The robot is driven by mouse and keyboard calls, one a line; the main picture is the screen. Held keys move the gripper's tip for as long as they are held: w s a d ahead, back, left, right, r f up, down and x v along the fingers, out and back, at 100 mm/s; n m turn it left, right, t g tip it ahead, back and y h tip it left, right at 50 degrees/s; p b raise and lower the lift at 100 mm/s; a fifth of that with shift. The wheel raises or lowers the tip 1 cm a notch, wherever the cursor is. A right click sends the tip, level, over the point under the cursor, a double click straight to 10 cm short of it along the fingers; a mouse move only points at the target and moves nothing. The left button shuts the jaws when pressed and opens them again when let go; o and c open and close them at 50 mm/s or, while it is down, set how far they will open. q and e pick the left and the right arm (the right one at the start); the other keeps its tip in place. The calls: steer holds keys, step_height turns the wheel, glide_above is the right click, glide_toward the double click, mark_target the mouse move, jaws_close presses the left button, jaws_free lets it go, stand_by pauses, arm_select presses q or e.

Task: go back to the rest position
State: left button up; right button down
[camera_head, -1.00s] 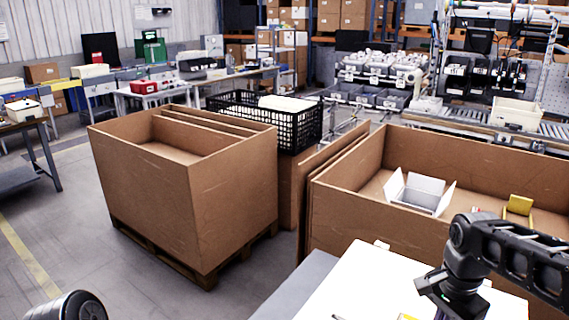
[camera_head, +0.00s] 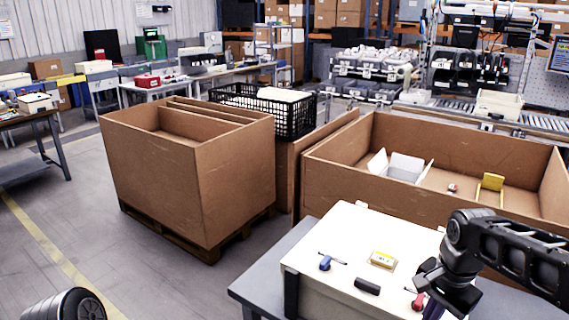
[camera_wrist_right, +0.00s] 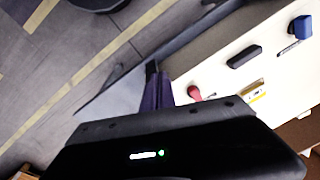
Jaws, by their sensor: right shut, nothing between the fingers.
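My right gripper (camera_head: 434,308) is at the lower right of the head view, over the near right side of the white work surface (camera_head: 345,225). Its dark purple fingers show in the right wrist view (camera_wrist_right: 158,90), shut and empty. A blue-handled tool (camera_head: 325,263) lies on the left of the surface. A red-handled tool (camera_head: 417,300) lies beside my right gripper in the picture, partly hidden by it. A yellow-labelled item (camera_head: 382,260) and a black block (camera_head: 367,286) lie between them. My left gripper is not in view; only part of my left arm shows at the lower left.
The white surface stands on a grey table (camera_head: 255,285). A large cardboard bin (camera_head: 335,195) holding an open white box (camera_head: 405,168) stands behind it. Another cardboard bin on a pallet (camera_head: 190,180) stands left. The floor at the left is clear.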

steer(key=w+a+f+n+t+y, duration=0.1)
steer(key=w+a+f+n+t, duration=0.3)
steer(key=w, duration=0.3)
steer(key=s+a+f+n+y, duration=0.1)
steer(key=a+f+n, duration=0.1)
steer(key=a+f, duration=0.45)
steer(key=s+a+f+n+y, duration=0.15)
steer(key=a+f, duration=0.25)
steer(key=f, duration=0.5)
steer(key=s+a+f+n+g, duration=0.1)
steer(key=s+a+f+g, duration=0.1)
steer(key=s+a+f, duration=0.3)
steer(key=s+a+f+n+g, duration=0.1)
steer(key=s+a+f, duration=0.3)
steer(key=s+f, duration=0.8)
steer(key=s+g, duration=0.1)
steer(key=s, duration=0.4)
steer(key=shift+a+f+g, duration=0.15)
steer(key=shift+a+g, duration=0.2)
steer(key=shift+g, duration=0.05)
steer(key=shift+n, duration=0.25)
